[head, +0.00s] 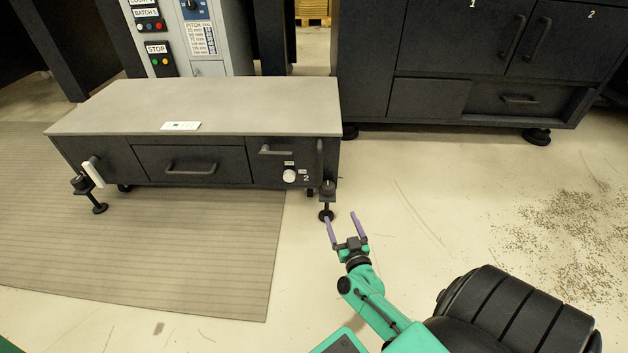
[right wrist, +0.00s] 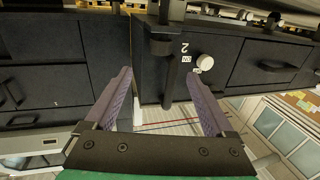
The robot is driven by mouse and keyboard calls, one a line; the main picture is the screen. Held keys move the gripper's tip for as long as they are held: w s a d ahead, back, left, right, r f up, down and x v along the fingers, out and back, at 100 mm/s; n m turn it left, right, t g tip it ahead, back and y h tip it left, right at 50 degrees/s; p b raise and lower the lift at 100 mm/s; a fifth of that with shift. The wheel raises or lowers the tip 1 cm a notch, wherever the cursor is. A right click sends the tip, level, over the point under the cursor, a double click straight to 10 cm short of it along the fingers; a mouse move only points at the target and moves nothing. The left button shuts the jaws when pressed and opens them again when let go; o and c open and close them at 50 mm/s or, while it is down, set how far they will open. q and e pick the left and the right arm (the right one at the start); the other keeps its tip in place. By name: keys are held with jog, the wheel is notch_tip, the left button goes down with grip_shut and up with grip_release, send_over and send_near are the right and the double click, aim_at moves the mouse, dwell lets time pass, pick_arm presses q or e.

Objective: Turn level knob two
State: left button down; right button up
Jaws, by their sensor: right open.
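Level knob two (head: 290,176) is a round white knob on the right end of the low black cabinet's front, beside a white "2". In the right wrist view, which is upside down, the knob (right wrist: 204,61) shows just beyond the tip of the right-hand finger. My right gripper (head: 340,216) has purple fingers spread open with nothing between them. In the head view it is in front of the cabinet's right corner, right of and lower than the knob, apart from it. My left gripper is not in view.
The low cabinet (head: 230,105) has a grey top with a small white item (head: 181,126) on it. A levelling foot (head: 327,200) stands at its right corner, near my gripper. Open floor lies in front and right.

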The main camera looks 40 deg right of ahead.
aim_at(330, 192)
jog(key=b+x, duration=0.5)
jog(key=x, duration=0.7)
jog(key=shift+w+f+b, duration=0.1)
jog(key=shift+w+b, duration=0.05)
jog(key=shift+b, duration=0.15)
jog(key=shift+w+d, duration=0.25)
jog(key=shift+w, duration=0.25)
jog(key=c, duration=1.4)
